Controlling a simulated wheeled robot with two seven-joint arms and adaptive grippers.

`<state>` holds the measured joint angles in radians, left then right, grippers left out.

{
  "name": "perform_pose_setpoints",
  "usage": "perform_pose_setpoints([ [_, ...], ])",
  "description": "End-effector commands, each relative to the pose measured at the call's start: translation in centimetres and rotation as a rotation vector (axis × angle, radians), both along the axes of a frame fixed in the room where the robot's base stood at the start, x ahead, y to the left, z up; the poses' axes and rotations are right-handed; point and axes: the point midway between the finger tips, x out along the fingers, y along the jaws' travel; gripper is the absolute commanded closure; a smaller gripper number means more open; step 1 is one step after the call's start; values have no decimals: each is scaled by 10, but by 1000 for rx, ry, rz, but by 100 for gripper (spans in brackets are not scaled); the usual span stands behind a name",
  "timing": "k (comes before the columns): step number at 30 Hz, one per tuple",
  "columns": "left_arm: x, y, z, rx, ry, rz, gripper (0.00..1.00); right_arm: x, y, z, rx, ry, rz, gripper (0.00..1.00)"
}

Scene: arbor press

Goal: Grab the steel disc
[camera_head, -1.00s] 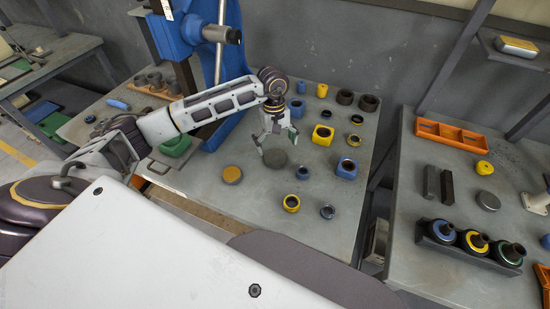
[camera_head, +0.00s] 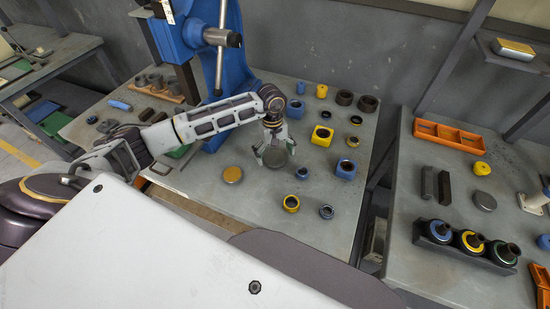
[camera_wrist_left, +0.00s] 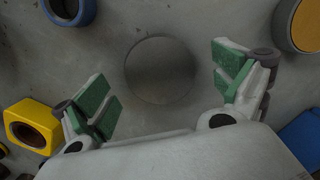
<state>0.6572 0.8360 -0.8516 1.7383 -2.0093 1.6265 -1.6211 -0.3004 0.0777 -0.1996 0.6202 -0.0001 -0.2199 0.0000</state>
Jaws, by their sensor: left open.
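The steel disc (camera_head: 275,159) is a flat, dark grey round piece lying on the grey bench. In the left wrist view the disc (camera_wrist_left: 160,70) lies between the fingers, slightly beyond the tips, with a gap on both sides. My left gripper (camera_head: 275,150) points down over the disc with its fingers spread, one to each side. Its green finger pads show in the wrist view (camera_wrist_left: 163,82), and nothing is held. The fingers partly cover the disc in the head view. My right gripper is not in view.
A yellow-topped disc (camera_head: 232,174) lies left of the steel disc. The blue press (camera_head: 232,60) rises behind. Bare bench lies in front of the steel disc.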

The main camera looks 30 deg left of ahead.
Motion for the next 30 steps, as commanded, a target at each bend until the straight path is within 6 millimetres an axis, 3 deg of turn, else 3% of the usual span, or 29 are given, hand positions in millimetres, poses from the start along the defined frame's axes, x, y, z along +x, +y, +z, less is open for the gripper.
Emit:
perform_pose_setpoints([
  [17, -1, 0, -6, 1, 1, -1, 3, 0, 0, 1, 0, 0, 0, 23],
  [30, -1, 0, -6, 1, 1, 0, 57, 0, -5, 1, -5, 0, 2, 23],
])
